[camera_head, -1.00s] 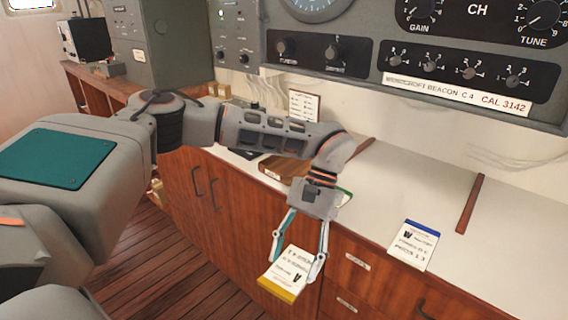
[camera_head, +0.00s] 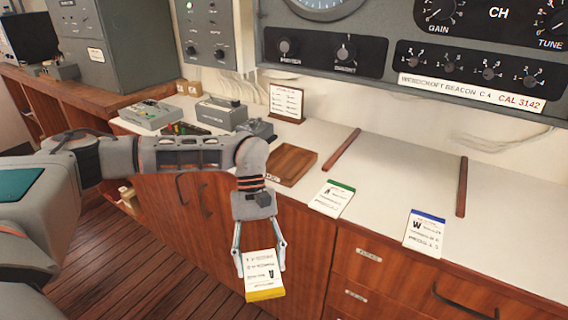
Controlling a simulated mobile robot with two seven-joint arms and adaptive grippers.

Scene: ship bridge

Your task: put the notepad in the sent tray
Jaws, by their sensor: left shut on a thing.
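My left gripper (camera_head: 261,268) is shut on a white notepad with a yellow edge (camera_head: 263,278). It holds the pad, yellow edge downward, in front of the cabinet doors and below the counter top. A shallow wooden tray (camera_head: 292,163) sits on the counter, above and right of the gripper. It looks empty, and its small front label is too small to read. Two more pads lie on the counter, one with a green edge (camera_head: 332,198) and one with a blue edge (camera_head: 425,233). My right gripper is not in view.
Grey boxes (camera_head: 220,114) and a small card stand (camera_head: 286,103) are behind and left of the tray. Wooden strips (camera_head: 342,150) and (camera_head: 462,187) lie across the white counter (camera_head: 400,180). The instrument panel rises behind it.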

